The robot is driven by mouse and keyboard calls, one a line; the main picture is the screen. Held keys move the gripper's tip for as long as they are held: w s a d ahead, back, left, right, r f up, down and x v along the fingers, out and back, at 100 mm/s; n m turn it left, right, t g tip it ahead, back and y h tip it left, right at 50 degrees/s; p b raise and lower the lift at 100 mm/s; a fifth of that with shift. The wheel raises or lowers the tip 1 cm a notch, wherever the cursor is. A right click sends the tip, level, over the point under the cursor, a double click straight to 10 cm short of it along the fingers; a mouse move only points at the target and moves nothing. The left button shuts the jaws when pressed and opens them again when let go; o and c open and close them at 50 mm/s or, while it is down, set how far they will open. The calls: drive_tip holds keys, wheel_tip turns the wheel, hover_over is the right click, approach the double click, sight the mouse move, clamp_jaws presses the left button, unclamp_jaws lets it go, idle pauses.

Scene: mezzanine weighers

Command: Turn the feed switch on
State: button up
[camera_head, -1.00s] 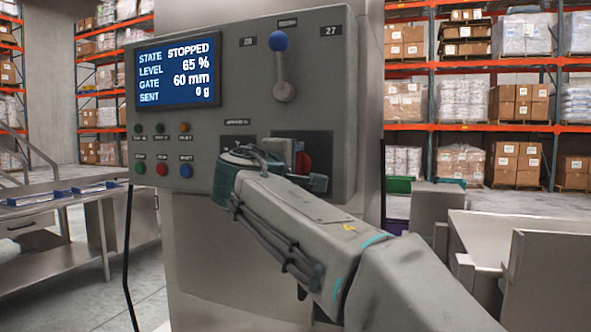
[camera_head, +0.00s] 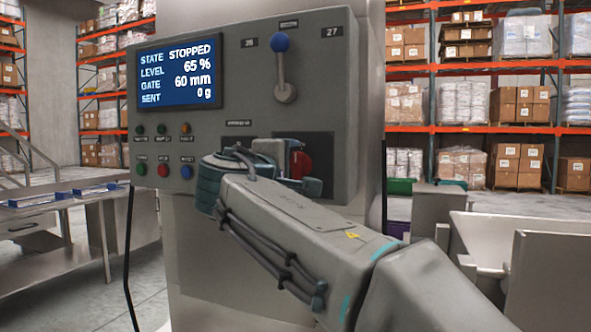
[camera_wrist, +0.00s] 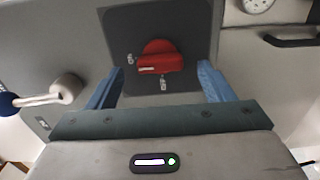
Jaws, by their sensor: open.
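The red rotary switch (camera_head: 301,165) sits on a dark plate (camera_head: 322,174) low on the right of the grey control panel, partly hidden behind my gripper in the head view. In the wrist view the red knob (camera_wrist: 160,60) is seen face on, its bar lying nearly level, with small labels at its left and below. My gripper (camera_wrist: 161,80) is open, with one blue finger on each side of the knob and visible gaps between. I cannot tell how near the fingertips are to the plate. The panel screen (camera_head: 179,73) reads STATE STOPPED, LEVEL 65 %, GATE 60 mm, SENT 0 g.
A blue-knobbed lever (camera_head: 282,68) stands upright above the switch. Several small buttons and lamps (camera_head: 163,170) lie under the screen. In the wrist view a gauge (camera_wrist: 257,4) and a dark handle (camera_wrist: 290,41) are at the upper right.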

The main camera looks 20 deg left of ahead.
drive_tip(key=s, duration=1)
drive_tip(key=shift+a, duration=0.4)
drive_tip(key=shift+d, duration=0.1)
